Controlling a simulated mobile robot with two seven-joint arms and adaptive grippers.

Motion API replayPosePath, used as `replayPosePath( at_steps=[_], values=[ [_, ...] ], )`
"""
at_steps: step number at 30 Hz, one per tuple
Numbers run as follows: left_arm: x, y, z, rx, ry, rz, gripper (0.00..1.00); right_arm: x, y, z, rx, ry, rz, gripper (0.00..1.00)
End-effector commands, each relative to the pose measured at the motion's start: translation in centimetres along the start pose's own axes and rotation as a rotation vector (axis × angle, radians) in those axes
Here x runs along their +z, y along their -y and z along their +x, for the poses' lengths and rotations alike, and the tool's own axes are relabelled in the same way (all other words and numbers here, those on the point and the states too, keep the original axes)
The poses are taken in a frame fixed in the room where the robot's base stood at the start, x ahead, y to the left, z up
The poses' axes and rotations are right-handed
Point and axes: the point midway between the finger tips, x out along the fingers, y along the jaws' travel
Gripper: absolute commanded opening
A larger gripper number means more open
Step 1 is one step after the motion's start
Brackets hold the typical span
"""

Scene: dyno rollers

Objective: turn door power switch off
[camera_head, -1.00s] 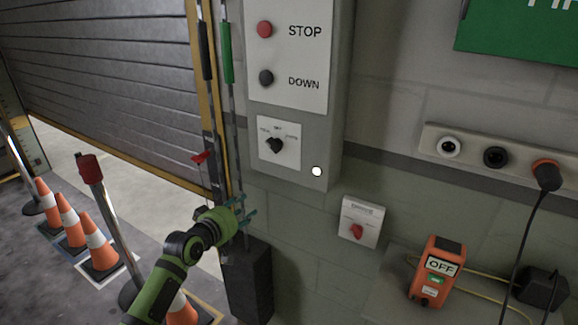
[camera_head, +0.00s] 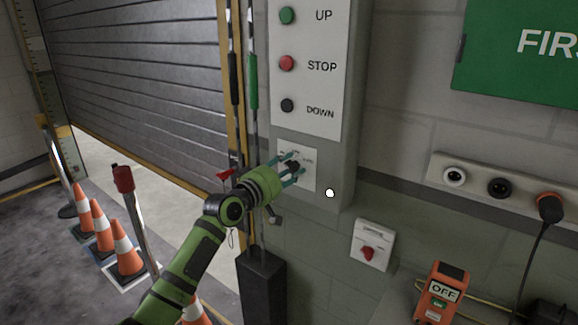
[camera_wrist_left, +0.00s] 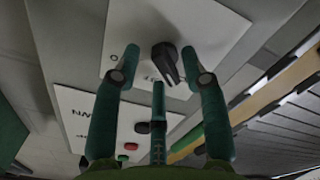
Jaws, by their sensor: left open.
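The grey control box (camera_head: 357,120) is on the wall, with a black rotary knob (camera_wrist_left: 166,62) on a white plate (camera_head: 308,182) at its lower end. A second switch, a red rotary handle (camera_head: 367,253) on a white box (camera_head: 376,235), is lower right. My right gripper is not shown.
Green UP (camera_head: 287,15), red STOP (camera_head: 286,63) and black DOWN (camera_head: 287,105) buttons sit above the knob. The roller door (camera_head: 140,80) and cables stand left. Cones (camera_head: 126,250) and a post (camera_head: 138,225) stand on the floor. An orange OFF device (camera_head: 441,292) is lower right.

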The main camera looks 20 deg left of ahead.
Motion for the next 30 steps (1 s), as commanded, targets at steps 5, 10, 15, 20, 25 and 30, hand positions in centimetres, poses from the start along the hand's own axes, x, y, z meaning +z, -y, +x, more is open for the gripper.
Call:
replayPosePath(
  at_steps=[5,10,15,20,25,30],
  values=[
    [0.0,0.0,0.3,0.0,0.0,0.0,0.44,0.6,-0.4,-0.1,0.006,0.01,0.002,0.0],
    [0.0,0.0,0.3,0.0,0.0,0.0,0.36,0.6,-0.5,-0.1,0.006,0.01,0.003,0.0],
    [0.0,0.0,0.3,0.001,0.0,0.0,0.0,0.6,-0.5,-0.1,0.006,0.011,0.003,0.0],
    [0.0,-0.1,0.3,0.002,0.0,0.002,0.0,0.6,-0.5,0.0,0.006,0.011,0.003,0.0],
    [0.1,-0.1,0.3,0.003,-0.001,0.035,0.0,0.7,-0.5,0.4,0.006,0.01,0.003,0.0],
    [0.1,0.0,0.3,0.004,-0.002,0.117,0.0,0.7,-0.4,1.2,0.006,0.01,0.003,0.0]
  ],
)
